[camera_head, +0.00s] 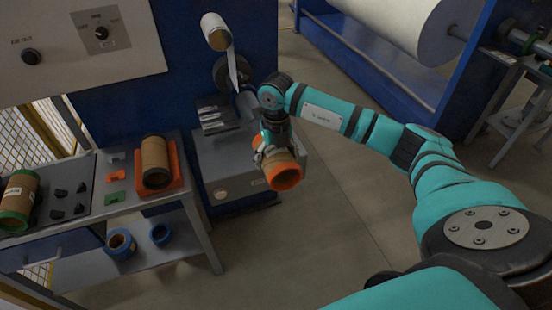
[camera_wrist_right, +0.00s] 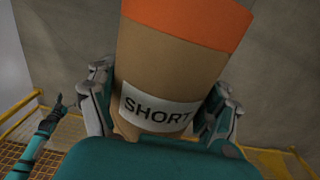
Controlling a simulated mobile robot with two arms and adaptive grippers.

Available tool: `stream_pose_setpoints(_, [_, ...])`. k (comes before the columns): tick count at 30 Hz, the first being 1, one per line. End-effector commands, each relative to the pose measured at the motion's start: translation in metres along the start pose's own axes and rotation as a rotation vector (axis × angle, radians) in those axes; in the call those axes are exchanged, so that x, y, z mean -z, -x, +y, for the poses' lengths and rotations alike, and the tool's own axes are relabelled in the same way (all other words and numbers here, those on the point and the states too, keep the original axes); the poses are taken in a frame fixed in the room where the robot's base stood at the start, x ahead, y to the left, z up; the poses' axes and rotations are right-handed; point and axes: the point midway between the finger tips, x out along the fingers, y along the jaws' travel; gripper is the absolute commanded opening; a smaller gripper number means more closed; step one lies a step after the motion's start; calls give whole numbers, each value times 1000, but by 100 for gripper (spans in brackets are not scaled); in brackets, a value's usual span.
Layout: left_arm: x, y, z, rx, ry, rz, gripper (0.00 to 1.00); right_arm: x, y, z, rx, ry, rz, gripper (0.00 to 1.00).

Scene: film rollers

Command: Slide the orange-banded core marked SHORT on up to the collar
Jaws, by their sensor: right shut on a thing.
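The orange-banded core (camera_head: 284,168) is cardboard brown with an orange end, and hangs tilted in my right gripper (camera_head: 262,152) in the head view. In the right wrist view the core (camera_wrist_right: 170,65) lies between the fingers, its white SHORT label (camera_wrist_right: 155,110) facing the camera and its orange band at the top. A dark round disc (camera_head: 230,75), perhaps the collar, sits on the blue machine with a grey shaft (camera_head: 249,106) in front, partly hidden by my arm. The core is below and right of the shaft, apart from it. A teal arm, seemingly my left, shows in the wrist view.
A grey cabinet (camera_head: 210,175) stands below the shaft. A film roll (camera_head: 215,32) with a hanging strip is above. The left bench holds a brown core (camera_head: 155,158) in an orange holder (camera_head: 178,180) and a green-banded core (camera_head: 18,198). Floor right of the cabinet is clear.

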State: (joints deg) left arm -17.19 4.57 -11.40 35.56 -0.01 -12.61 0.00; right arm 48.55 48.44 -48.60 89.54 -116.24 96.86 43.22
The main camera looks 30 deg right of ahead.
Motion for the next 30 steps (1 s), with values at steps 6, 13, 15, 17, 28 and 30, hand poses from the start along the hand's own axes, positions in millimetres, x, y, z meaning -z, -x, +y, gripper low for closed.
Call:
stream_pose_setpoints(6, [0, 0, 0, 0, 0, 0, 100, 0, 0, 0, 0, 0, 0, 35])
stream_pose_setpoints(13, [0, -2, 0, 0, 0, 0, 100, 0, 0, 0, 0, 0, -1, 35])
stream_pose_setpoints(15, [0, -2, 0, 0, -1, 0, 100, 0, 0, 0, 0, 0, -1, 35])
stream_pose_setpoints(17, [0, -2, 0, 0, -1, 0, 100, 0, 0, 0, 0, 0, -1, 35])
stream_pose_setpoints(28, [-1, -14, 0, 0, -1, 0, 100, -20, -2, 0, 0, 0, 0, 35])
stream_pose_setpoints(30, [-1, -16, 0, 0, -2, 0, 100, -24, -2, 0, 0, 0, -1, 35])
